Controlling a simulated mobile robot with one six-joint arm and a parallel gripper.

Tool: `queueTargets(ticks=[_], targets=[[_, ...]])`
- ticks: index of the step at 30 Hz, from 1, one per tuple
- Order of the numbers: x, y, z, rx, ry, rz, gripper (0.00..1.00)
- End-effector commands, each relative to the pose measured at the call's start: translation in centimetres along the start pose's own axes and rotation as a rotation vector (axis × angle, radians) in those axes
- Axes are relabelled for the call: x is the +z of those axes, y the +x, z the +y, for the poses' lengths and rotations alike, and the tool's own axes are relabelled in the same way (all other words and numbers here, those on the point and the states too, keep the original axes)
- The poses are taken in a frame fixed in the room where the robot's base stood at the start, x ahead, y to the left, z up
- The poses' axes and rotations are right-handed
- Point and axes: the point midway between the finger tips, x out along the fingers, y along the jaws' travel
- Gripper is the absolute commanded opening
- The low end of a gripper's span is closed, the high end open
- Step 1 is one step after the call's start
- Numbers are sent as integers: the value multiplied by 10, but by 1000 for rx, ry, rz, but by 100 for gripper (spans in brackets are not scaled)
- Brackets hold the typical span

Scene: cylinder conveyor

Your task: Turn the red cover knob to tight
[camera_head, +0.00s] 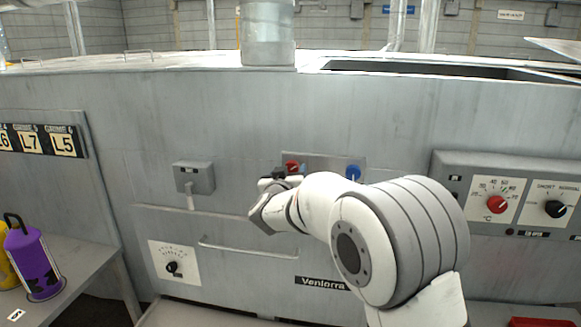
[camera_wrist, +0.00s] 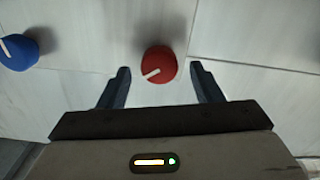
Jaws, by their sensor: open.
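The red cover knob (camera_wrist: 159,65) is on a pale panel in the wrist view, with a white pointer line aimed toward its lower left. My gripper (camera_wrist: 160,76) is open, with one dark finger on each side of the knob and a clear gap to both. Whether the fingertips reach the knob's depth cannot be told. In the head view the red knob (camera_head: 292,167) shows just above my wrist, partly hidden by it. The panel's markings around the knob are not visible.
A blue knob (camera_wrist: 18,52) sits left of the red one in the wrist view; in the head view it is on the right (camera_head: 353,173). A grey box with a lever (camera_head: 194,178), a long handle (camera_head: 246,248) and a temperature panel (camera_head: 497,204) are nearby. A purple cylinder (camera_head: 33,262) stands on the left table.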

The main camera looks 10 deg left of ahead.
Motion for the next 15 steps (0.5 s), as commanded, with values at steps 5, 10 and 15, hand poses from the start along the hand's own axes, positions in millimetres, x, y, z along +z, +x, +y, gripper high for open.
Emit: queueTargets(ticks=[5,10,15], targets=[[0,17,0,0,0,-1,59],[0,19,0,-1,0,0,59],[0,19,0,-1,0,0,56]])
